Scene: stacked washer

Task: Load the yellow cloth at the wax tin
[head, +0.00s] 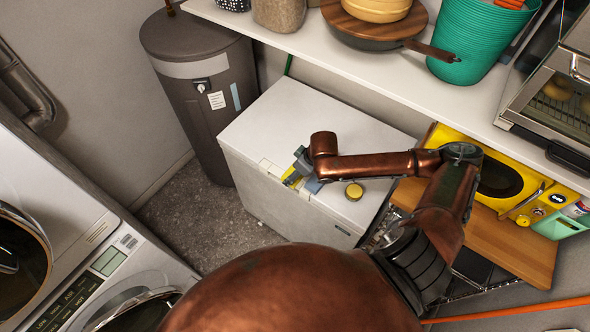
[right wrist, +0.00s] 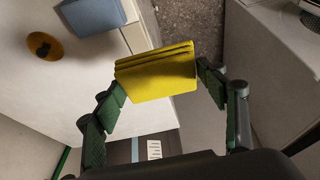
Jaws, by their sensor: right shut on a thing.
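The folded yellow cloth (right wrist: 155,72) is between the fingers of my right gripper (right wrist: 163,86) in the right wrist view. In the head view the gripper (head: 300,163) is over the front edge of the white chest, with a bit of the yellow cloth (head: 291,177) showing under it. The gripper is shut on the cloth. The small round yellow wax tin (head: 354,191) stands on the chest lid to the right of the gripper. It also shows at the upper left of the right wrist view (right wrist: 44,46). My left gripper is out of view.
A folded blue cloth (head: 313,185) lies beside the gripper on the white chest (head: 300,125). The stacked washer (head: 55,205) stands at the left, a dark grey cylinder (head: 205,110) behind. A shelf (head: 330,42) with pans and a teal basket (head: 480,45) overhangs the chest.

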